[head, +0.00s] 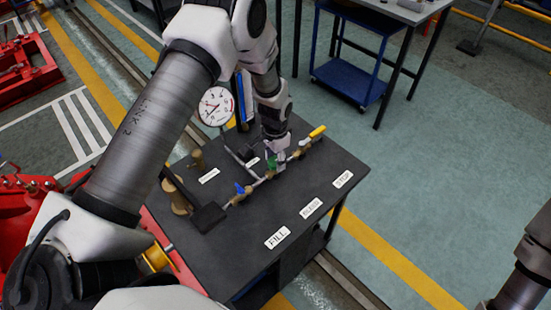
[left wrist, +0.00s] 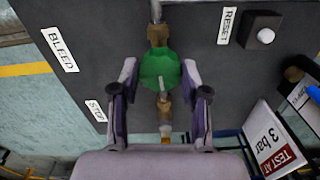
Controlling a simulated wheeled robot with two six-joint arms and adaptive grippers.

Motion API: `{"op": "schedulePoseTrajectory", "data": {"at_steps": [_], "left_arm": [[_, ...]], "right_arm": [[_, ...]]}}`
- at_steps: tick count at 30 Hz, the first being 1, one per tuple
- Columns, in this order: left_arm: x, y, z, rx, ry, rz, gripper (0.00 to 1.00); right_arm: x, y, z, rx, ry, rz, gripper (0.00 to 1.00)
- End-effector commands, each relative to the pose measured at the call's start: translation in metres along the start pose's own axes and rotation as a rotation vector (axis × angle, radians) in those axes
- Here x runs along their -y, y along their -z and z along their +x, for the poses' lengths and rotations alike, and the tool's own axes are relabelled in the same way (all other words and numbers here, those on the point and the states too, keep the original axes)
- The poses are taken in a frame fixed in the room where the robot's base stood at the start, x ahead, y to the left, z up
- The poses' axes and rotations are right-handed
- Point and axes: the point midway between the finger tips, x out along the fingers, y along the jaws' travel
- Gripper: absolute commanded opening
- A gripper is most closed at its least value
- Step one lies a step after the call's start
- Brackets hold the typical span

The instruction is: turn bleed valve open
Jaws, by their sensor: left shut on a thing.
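The bleed valve has a green handle (head: 271,162) on a brass pipe line across the dark bench top, between a blue-handled valve (head: 240,188) and a yellow-handled valve (head: 317,131). My left gripper (head: 276,157) reaches down onto the green handle. In the left wrist view the green handle (left wrist: 158,68) lies between the two fingers of my left gripper (left wrist: 160,85), which are shut on it. The fingers and arm hide part of the valve in the head view. My right gripper is out of view.
A pressure gauge (head: 215,106) stands at the back left of the bench (head: 240,250). Labels FILL (head: 277,237), BLEED (head: 310,208) and STOP (head: 343,179) line the front. A white button (left wrist: 265,36) sits beside RESET. A TEST AT 3 bar sign (left wrist: 272,140) is nearby.

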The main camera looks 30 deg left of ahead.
Motion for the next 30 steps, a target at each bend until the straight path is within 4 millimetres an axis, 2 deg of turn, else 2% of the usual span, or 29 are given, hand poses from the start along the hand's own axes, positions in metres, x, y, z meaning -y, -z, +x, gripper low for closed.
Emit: {"op": "schedulePoseTrajectory", "data": {"at_steps": [6,15,30], "left_arm": [[-0.0026,-0.0044,0.0038,0.013,-0.005,-0.176,0.11],[-0.0030,-0.0044,0.0036,0.014,-0.004,-0.330,0.11],[-0.0032,-0.0044,0.0035,0.014,-0.004,-0.375,0.11]], "right_arm": [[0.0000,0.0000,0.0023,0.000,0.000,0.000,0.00],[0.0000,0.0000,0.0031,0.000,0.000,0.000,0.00],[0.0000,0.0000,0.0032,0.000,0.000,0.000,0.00]]}}
